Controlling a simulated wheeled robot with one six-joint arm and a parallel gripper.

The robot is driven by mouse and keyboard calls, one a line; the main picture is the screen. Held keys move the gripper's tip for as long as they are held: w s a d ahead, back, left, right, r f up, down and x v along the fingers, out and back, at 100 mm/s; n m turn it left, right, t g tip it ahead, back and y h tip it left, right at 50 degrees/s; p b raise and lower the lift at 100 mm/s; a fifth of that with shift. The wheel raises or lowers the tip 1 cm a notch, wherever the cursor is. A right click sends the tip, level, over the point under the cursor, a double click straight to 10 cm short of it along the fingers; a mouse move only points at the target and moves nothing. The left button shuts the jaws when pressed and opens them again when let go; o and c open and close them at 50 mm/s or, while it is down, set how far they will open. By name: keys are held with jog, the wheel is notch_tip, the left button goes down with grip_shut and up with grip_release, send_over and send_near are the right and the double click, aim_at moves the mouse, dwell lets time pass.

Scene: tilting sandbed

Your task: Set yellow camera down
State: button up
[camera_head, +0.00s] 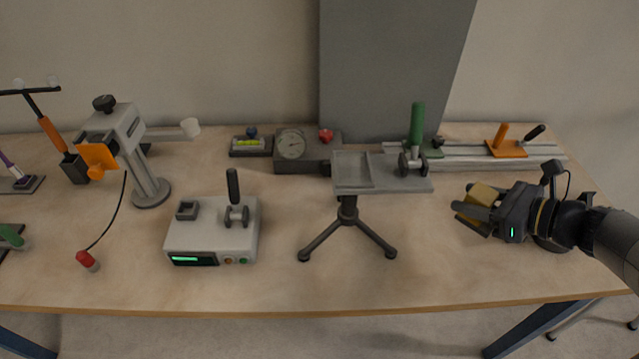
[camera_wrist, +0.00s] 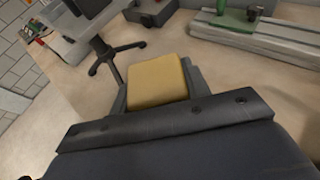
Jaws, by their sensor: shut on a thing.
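The yellow camera (camera_head: 484,194) is a small yellow block at the right of the table in the head view. My gripper (camera_head: 474,208) is shut on it, a finger on either side. In the wrist view the yellow camera (camera_wrist: 156,80) shows between the fingers, with the gripper body covering its near part. The table is visible beyond it. I cannot tell whether its underside touches the table or is slightly above it.
A tripod with a grey tray (camera_head: 382,186) stands left of my gripper. A grey rail (camera_head: 470,153) with green and orange handles lies behind. A white box (camera_head: 213,236) with a lever stands further left. The table front between tripod and right edge is clear.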

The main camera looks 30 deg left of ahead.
jog(key=shift+a+f, duration=0.1)
notch_tip(320, 180, down, 10)
jog(key=shift+b, duration=0.9)
jog(key=shift+f, duration=0.2)
jog(key=o, duration=1.3)
